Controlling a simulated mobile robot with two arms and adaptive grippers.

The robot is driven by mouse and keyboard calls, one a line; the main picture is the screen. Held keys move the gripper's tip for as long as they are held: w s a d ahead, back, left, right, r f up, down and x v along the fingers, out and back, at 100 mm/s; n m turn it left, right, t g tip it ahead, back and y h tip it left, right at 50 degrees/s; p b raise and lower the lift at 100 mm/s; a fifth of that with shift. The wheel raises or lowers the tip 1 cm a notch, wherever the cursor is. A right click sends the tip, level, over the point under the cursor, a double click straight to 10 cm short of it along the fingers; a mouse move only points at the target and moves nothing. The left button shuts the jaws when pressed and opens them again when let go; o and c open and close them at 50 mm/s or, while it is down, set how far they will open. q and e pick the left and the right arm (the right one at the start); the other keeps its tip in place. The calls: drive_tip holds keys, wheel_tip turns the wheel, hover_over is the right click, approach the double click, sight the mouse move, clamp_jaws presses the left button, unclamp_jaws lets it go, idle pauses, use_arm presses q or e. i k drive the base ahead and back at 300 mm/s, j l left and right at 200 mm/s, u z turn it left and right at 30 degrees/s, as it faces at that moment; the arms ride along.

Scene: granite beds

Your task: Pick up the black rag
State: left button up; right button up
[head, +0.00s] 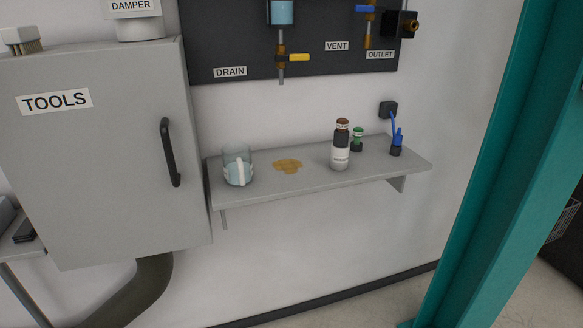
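I cannot make out a black rag for certain in the head view. Neither of my grippers shows in the view.
A grey wall shelf (300,187) holds a glass beaker (237,165), a brown spill (288,166), a white-labelled bottle (340,146), a small green-capped bottle (357,140) and a blue item (397,141). The tools cabinet (105,160) is shut. A teal post (490,180) stands at right.

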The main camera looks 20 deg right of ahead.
sight(27, 232)
drive_tip(key=i+j+u, duration=0.2)
drive_tip(key=i+j, duration=0.35)
drive_tip(key=i, duration=0.2)
